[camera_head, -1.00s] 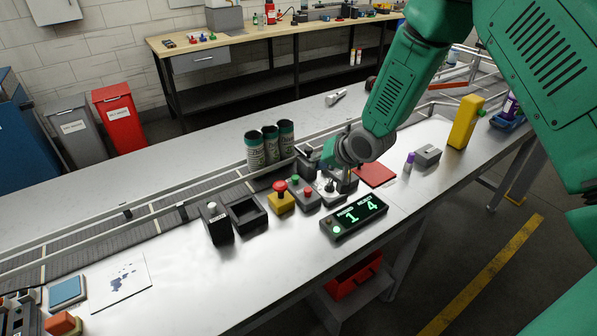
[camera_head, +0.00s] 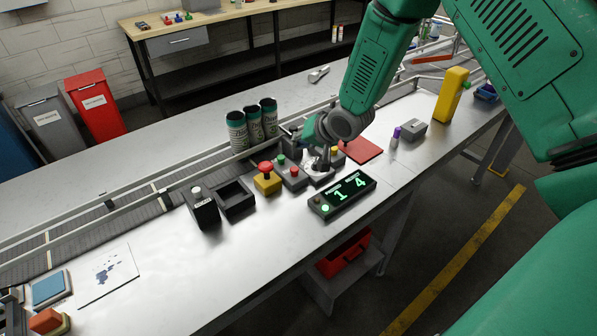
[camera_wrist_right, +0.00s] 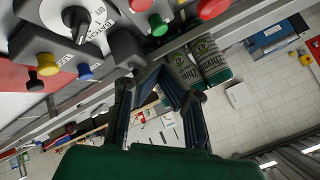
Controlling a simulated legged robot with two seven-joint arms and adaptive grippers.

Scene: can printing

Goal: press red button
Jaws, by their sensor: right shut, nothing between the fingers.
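A large red mushroom button (camera_head: 265,168) sits on a yellow box (camera_head: 267,184). To its right, a grey box (camera_head: 292,179) has a green button (camera_head: 281,158) and a smaller red button (camera_head: 294,171). In the right wrist view, the large red button (camera_wrist_right: 210,8), small red button (camera_wrist_right: 140,4) and green button (camera_wrist_right: 158,25) show near the top edge. My right gripper (camera_head: 292,132) is shut and empty beside the grey boxes, toward the conveyor. Its fingers (camera_wrist_right: 159,68) converge below the green button in the wrist view, apparently apart from it. My left gripper is out of view.
Several printed cans, including one nearest (camera_head: 237,132), stand behind the buttons near the conveyor rail (camera_head: 140,188). A dial box (camera_head: 318,172) and a lit display (camera_head: 342,195) reading 1 and 4 stand right of the buttons.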

